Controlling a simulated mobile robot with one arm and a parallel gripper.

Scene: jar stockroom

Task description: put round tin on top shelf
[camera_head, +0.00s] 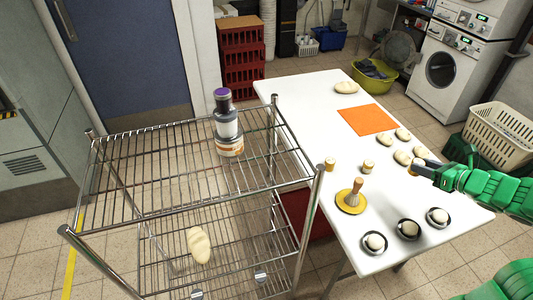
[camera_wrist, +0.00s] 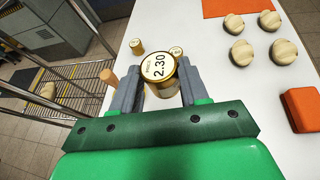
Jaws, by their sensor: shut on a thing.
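The wire rack's top shelf (camera_head: 130,180) is at the left, well away from my gripper. A stack of jars (camera_head: 228,125) with a purple lid on top stands at that shelf's back right.
Two small gold tins (camera_head: 330,163) (camera_head: 368,166) and a yellow disc with a wooden handle (camera_head: 350,198) stand on the white table (camera_head: 300,115). Several dough pieces and dark bowls lie around. A dough loaf (camera_head: 198,244) is on the lower shelf. The top shelf's left and front are bare.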

